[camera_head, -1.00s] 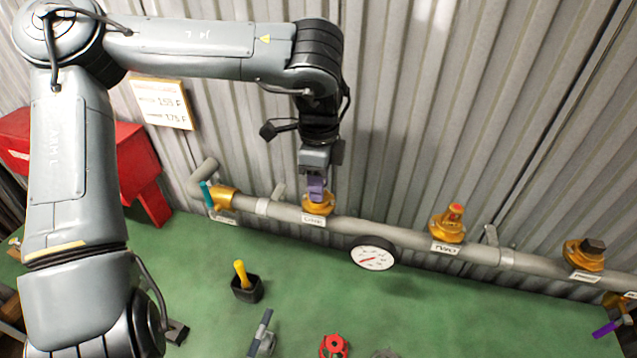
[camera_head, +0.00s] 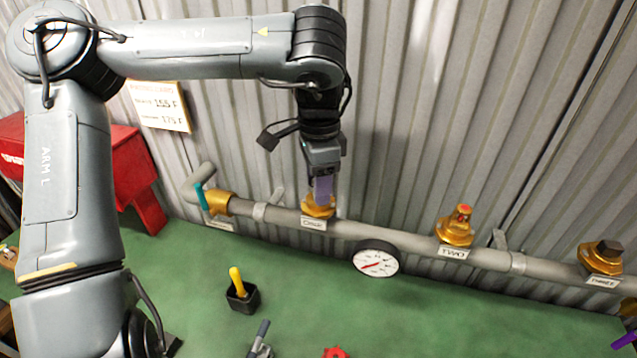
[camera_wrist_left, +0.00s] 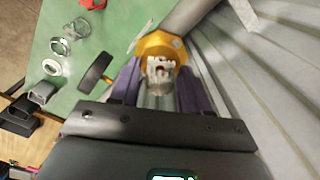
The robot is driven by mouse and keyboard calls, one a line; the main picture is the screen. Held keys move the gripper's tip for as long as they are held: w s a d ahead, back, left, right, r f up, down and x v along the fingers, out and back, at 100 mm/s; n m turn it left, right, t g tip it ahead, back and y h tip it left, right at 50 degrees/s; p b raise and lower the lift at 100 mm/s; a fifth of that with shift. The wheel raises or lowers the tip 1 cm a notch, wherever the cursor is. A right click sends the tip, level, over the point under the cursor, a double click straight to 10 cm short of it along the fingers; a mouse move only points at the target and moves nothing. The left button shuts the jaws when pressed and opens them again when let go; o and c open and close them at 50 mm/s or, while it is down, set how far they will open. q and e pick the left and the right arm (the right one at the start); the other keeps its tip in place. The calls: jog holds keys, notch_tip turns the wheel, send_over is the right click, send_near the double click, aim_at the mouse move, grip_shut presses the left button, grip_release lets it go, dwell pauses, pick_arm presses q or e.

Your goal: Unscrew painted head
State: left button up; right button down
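My left gripper (camera_head: 321,203) points down at the leftmost fitting (camera_head: 318,212), whose label is hard to read. In the left wrist view, its purple fingers (camera_wrist_left: 160,88) stand on either side of a grey head with white paint-like patches (camera_wrist_left: 160,70), which sits in the brass fitting (camera_wrist_left: 160,47). I cannot tell whether both fingers press on it. The fitting labelled TWO (camera_head: 455,232) has a red top, and the one labelled THREE (camera_head: 601,258) has a dark block on top. My right gripper is not in view.
A round gauge (camera_head: 376,260) hangs at the pipe. A teal lever (camera_head: 201,197) is at its left end, a purple one (camera_head: 625,341) at lower right. A black holder with yellow handle (camera_head: 240,293) and red wheel (camera_head: 335,353) are on the green surface (camera_head: 440,310).

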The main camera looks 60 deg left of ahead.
pick_arm(q)
jog(key=shift+o, duration=0.7)
jog(key=shift+r+m+p, duration=0.25)
jog(key=shift+m+p, duration=0.9)
jog(key=shift+m, duration=0.05)
jog(key=m+p, duration=0.1)
jog(key=m, duration=0.2)
jog(key=shift+f+p, duration=0.2)
jog(key=shift+p, duration=0.2)
jog(key=m+p, duration=0.2)
jog(key=m, duration=0.1)
jog(key=shift+r, duration=0.15)
jog(key=m+p, duration=0.1)
jog(key=m, duration=0.2)
jog(key=m+p, duration=0.1)
jog(key=m, duration=0.1)
jog(key=shift+m+p, duration=0.4)
jog(key=m, duration=0.1)
jog(key=m+p, duration=0.1)
jog(key=m, duration=0.1)
jog(key=shift+f, duration=0.25)
